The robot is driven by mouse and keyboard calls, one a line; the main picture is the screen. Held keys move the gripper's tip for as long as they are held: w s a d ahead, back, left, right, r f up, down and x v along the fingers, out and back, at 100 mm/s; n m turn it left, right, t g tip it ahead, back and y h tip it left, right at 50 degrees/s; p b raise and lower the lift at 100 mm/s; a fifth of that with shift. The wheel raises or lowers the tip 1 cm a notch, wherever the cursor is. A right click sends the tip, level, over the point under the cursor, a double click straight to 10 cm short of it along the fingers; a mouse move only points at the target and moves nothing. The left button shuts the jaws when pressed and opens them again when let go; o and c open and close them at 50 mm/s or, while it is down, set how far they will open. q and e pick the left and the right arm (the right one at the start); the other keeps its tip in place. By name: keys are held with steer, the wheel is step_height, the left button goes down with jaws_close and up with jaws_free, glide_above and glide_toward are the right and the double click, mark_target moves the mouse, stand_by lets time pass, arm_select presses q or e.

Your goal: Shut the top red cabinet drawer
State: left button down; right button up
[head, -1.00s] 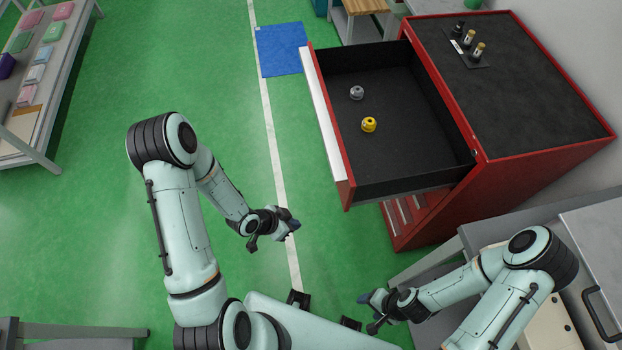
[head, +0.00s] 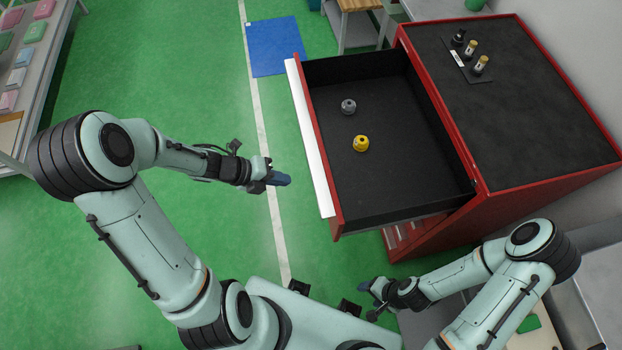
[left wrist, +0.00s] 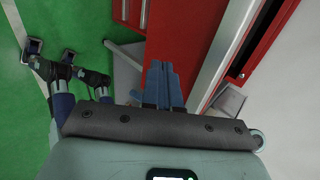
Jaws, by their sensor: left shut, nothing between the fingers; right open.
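The top drawer (head: 318,150) of the red cabinet (head: 545,165) is pulled far out to the left in the head view. A grey part (head: 348,106) and a yellow part (head: 361,144) sit on its dark floor. My left gripper (head: 283,179) is shut and empty, just left of the drawer's front, with a small gap. In the left wrist view its blue fingers (left wrist: 162,80) are together, and the red drawer front and its pale edge show to their right. My right gripper (head: 370,297) is open and empty, below the drawer near the cabinet's lower front.
Small bottles (head: 470,50) stand on a dark holder on the cabinet top. A grey bench stands beside the cabinet at lower right. A blue mat (head: 274,46) lies on the green floor. A shelf with coloured packs (head: 34,32) is at far left.

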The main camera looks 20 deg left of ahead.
arm_select(q)
steer(key=w+d+f+b, duration=0.1)
steer(key=w+d+f, duration=0.3)
steer(key=d, duration=0.2)
steer(key=shift+w+d, duration=0.3)
steer(key=shift+d, duration=0.1)
arm_select(e)
steer(key=shift+s+f, duration=0.35)
steer(key=shift+f, duration=0.2)
steer(key=shift+s+f, duration=0.3)
steer(key=shift+f, duration=0.2)
arm_select(q)
steer(key=shift+d, duration=0.1)
